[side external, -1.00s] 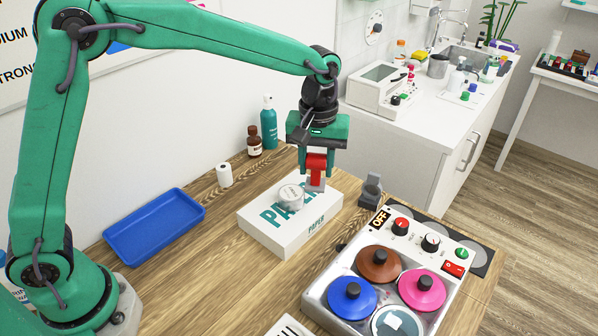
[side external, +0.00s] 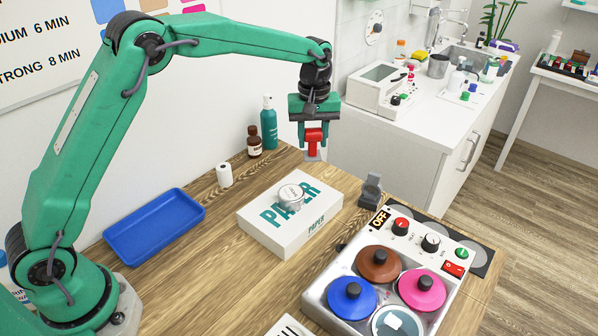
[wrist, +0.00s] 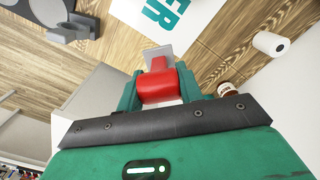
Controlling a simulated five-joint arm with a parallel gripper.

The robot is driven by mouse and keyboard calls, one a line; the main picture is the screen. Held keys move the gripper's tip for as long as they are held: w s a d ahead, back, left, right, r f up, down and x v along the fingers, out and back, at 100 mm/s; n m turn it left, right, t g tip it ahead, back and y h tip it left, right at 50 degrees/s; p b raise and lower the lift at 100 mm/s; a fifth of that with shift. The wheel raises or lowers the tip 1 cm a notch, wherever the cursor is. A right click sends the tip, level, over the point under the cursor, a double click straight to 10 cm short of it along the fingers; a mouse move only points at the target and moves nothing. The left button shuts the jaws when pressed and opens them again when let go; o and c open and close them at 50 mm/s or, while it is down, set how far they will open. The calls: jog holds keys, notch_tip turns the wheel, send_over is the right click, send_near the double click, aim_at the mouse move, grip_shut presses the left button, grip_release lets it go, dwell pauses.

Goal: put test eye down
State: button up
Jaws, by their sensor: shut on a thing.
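My gripper (side external: 313,138) is shut on a red piece (side external: 315,136) with a thin pale grey square plate (side external: 313,155) at its lower end. The wrist view shows the red piece (wrist: 157,87) between my fingers and the grey plate (wrist: 158,56) sticking out beyond it. I cannot tell whether this is the test eye. It is held in the air, apart from the table, near the far end of the white paper pack (side external: 270,235).
A white box with coloured-lidded pots (side external: 378,262) and knobs stands at the front right. A dark grey stand (side external: 371,190) is right of the pack. A brown bottle (side external: 254,142), a teal bottle (side external: 269,125) and a white roll (side external: 224,175) stand along the wall. The blue tray (side external: 150,258) is empty.

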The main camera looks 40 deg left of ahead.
jog(key=shift+w+a+f, duration=0.85)
jog(key=shift+a+f, duration=0.7)
jog(key=shift+f, duration=0.2)
jog(key=shift+w+a+f, duration=0.9)
jog(key=shift+a+f, duration=0.7)
jog(key=shift+f, duration=0.15)
jog(key=shift+w+a+f, duration=0.85)
jog(key=shift+a+f, duration=0.7)
jog(key=shift+f, duration=0.2)
jog(key=shift+f, duration=0.15)
jog(key=o, duration=1.1)
jog(key=shift+c, duration=0.2)
notch_tip(320, 180, up, 12)
jog(key=shift+r, duration=0.2)
jog(key=shift+r, duration=0.1)
